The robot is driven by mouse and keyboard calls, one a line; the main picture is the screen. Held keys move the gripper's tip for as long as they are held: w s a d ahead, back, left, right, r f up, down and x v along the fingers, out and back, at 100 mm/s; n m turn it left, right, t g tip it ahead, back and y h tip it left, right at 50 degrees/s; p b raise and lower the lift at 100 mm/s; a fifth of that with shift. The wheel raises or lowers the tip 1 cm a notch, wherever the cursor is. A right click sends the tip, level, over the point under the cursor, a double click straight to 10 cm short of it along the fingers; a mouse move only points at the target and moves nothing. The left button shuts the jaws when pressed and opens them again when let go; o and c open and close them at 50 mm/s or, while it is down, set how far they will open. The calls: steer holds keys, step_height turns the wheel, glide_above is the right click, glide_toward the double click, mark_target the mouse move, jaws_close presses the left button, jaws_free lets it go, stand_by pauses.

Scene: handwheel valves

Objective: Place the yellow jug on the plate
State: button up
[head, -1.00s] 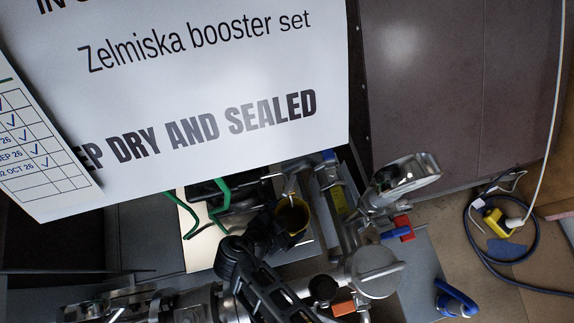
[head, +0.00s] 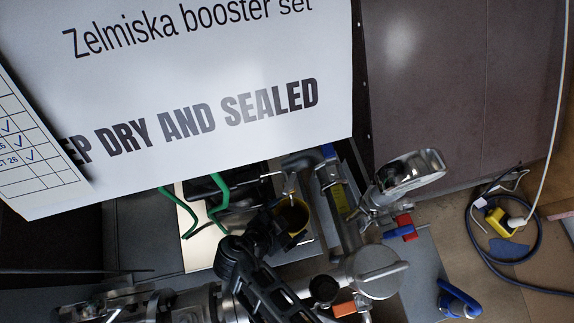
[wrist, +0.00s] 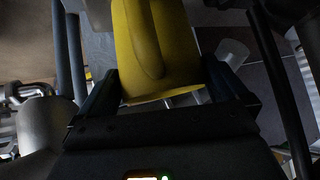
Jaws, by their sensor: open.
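The yellow jug (head: 304,229) shows in the head view as a yellow rim around a dark inside, beside my gripper (head: 279,224). In the wrist view the yellow jug (wrist: 178,45) fills the space ahead of the palm, with a rib running down its side. My gripper (wrist: 165,88) is open, with one dark finger on each side of the jug. I cannot tell whether the fingers touch it. A pale flat panel (head: 199,247) lies left of the jug under green bars; I cannot tell whether it is the plate.
A large white sign (head: 200,80) hides much of the upper left. Metal pipework with a round grey disc (head: 377,271) and a red valve part (head: 404,226) stands close right of the jug. A yellow plug (head: 505,222) and cable lie on the floor at right.

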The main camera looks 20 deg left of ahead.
steer(key=p+v, duration=0.3)
steer(key=v, duration=0.9)
steer(key=shift+r, duration=0.55)
